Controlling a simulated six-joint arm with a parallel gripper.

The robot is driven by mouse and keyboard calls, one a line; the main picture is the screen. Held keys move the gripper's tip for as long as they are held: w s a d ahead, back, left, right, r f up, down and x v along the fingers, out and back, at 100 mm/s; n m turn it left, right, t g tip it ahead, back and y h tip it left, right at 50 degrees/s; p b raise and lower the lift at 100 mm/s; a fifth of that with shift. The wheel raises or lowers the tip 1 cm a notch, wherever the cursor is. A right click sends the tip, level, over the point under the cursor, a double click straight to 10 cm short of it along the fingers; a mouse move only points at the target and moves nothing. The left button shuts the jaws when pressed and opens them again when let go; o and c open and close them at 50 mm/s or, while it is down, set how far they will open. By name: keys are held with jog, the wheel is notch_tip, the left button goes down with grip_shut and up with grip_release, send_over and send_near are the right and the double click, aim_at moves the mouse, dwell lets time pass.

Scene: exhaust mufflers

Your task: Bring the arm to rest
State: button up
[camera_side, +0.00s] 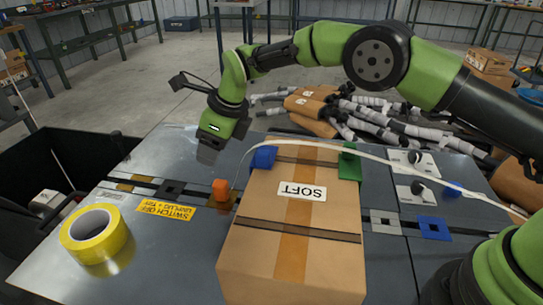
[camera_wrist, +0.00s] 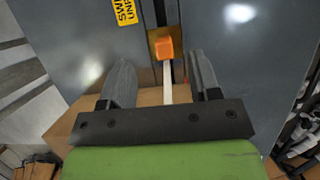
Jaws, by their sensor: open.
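My gripper (camera_side: 207,150) hangs in the air above the back left of the metal table, left of the cardboard box, with its fingers pointing down. In the wrist view its two grey fingers (camera_wrist: 158,62) are spread apart with nothing held between them. An orange block (camera_side: 221,189) stands on the table left of the box. It also shows in the wrist view (camera_wrist: 164,48), beyond the gap between the fingers, with a pale strip running towards it.
A cardboard box (camera_side: 260,220) labelled SOFT fills the table's middle, with blue (camera_side: 263,158) and green (camera_side: 349,166) blocks by it. Yellow tape (camera_side: 95,236) lies at left. Wrapped mufflers (camera_side: 350,110) are piled behind. A dark bin (camera_side: 70,165) stands at left.

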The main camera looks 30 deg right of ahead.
jog(key=s+d+r+n+t, duration=0.1)
jog(key=s+d+r+n, duration=0.4)
jog(key=r, duration=0.5)
jog(key=s+d+r+n+t, duration=0.1)
jog(key=s+d+r+n, duration=0.4)
jog(key=r, duration=0.5)
jog(key=s+d+n+t, duration=0.1)
jog(key=s+d+n, duration=0.2)
jog(key=s+n, duration=0.3)
jog(key=s+d+n+t+h, duration=0.1)
jog(key=s+d+n, duration=0.3)
jog(key=s, duration=1.2)
jog(key=n, duration=0.3)
jog(key=shift+d+f, duration=0.2)
jog(key=shift+f, duration=0.15)
